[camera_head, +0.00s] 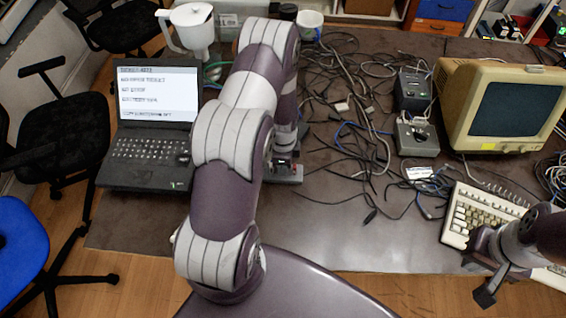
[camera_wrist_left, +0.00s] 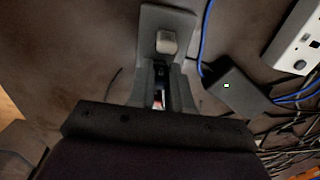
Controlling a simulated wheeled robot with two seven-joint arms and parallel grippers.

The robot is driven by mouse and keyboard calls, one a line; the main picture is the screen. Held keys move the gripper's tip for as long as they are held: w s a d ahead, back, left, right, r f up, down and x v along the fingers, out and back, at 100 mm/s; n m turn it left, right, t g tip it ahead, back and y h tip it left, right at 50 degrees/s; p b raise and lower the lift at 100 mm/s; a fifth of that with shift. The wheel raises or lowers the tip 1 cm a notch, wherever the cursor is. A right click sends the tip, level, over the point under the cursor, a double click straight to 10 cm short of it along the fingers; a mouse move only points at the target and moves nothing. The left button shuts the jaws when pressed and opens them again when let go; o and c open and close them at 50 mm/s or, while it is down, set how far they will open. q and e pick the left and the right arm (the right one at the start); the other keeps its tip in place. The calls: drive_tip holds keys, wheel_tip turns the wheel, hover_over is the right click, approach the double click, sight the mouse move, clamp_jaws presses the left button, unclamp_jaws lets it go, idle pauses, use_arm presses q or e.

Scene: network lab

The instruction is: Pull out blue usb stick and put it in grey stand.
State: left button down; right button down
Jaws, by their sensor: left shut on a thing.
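My left gripper (camera_wrist_left: 160,82) is shut on a small, mostly hidden thing with a bluish and white glint (camera_wrist_left: 158,98), which looks like the blue usb stick. In the head view the left gripper (camera_head: 284,164) is largely hidden by my arm, low over the table right of the laptop. A grey stand (camera_wrist_left: 152,16) with a pale block (camera_wrist_left: 167,42) on it lies just beyond the fingertips in the wrist view; I cannot tell whether they touch. My right gripper (camera_head: 480,280) appears open and empty near the table's front edge.
An open laptop (camera_head: 150,150) stands at left. Tangled black cables (camera_head: 350,100), an old monitor (camera_head: 450,105) and a keyboard (camera_head: 478,215) fill the right. The front middle table is clear.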

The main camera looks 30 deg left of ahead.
use_arm(q)
drive_tip(key=shift+f, duration=0.3)
idle(0.6)
drive_tip(key=c, duration=1)
unclamp_jaws()
wheel_tip(320, 180, up, 13)
drive_tip(key=shift+f+b, duration=0.15)
drive_tip(key=shift+b, duration=0.5)
